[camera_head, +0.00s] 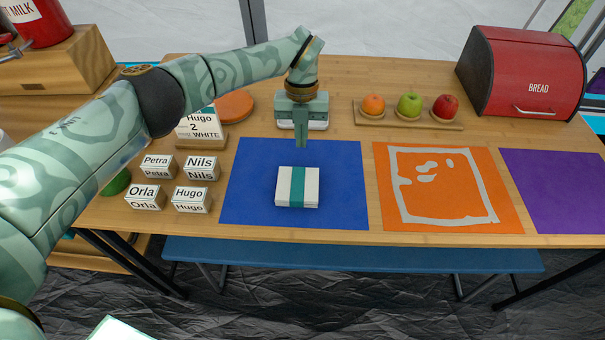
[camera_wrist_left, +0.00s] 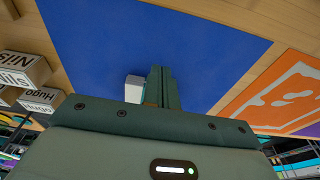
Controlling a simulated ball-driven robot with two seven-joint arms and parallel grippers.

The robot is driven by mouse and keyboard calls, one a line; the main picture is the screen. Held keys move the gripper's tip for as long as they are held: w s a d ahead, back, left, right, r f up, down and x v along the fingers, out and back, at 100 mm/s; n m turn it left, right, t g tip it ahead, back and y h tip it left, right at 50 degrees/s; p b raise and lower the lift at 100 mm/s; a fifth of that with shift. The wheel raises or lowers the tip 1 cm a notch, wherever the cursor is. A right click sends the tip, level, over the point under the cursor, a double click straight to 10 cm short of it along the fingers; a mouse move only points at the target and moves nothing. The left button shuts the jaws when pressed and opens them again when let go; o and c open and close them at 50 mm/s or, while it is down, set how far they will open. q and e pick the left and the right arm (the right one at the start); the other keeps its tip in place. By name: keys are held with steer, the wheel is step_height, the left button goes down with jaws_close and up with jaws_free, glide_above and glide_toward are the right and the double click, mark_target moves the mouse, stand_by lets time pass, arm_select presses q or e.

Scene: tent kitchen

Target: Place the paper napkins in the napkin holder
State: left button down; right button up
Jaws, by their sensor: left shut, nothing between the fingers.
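A white block of paper napkins with a green band (camera_head: 297,187) lies on the blue mat (camera_head: 245,200). My left gripper (camera_head: 302,143) is shut and empty, pointing down above the far part of the mat, behind the napkins in the head view. In the left wrist view the shut fingers (camera_wrist_left: 162,72) stand out over the blue mat (camera_wrist_left: 150,35). A small white block (camera_wrist_left: 133,88) shows beside them, partly hidden by the gripper body. A low white object (camera_head: 318,125) stands behind the gripper, partly hidden; I cannot tell whether it is the napkin holder. My right gripper is not in view.
Several white name blocks (camera_head: 191,200) stand left of the blue mat. An orange mat (camera_head: 390,215) and a purple mat (camera_head: 560,190) lie to the right. A fruit tray (camera_head: 440,124) and a red bread box (camera_head: 525,75) stand at the back. The mats are mostly clear.

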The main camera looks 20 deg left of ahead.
mark_target(298, 192)
arm_select(q)
steer(key=shift+s+f, duration=0.15)
steer(key=shift+f, duration=0.05)
steer(key=s, duration=0.1)
steer(key=s+p, duration=0.1)
steer(key=s, duration=0.1)
steer(key=s+d, duration=0.1)
steer(key=shift+s+r+p, duration=0.15)
steer(key=shift+r+p, duration=0.15)
steer(key=s, duration=0.2)
steer(key=s+d, duration=0.1)
steer(key=s, duration=0.1)
steer(key=s+d+f, duration=0.1)
steer(key=s, duration=0.2)
steer(key=shift+d+b, duration=0.1)
steer(key=shift+b, duration=0.2)
steer(key=shift+f+b, duration=0.3)
steer(key=shift+f, duration=0.2)
steer(key=shift+f, duration=0.1)
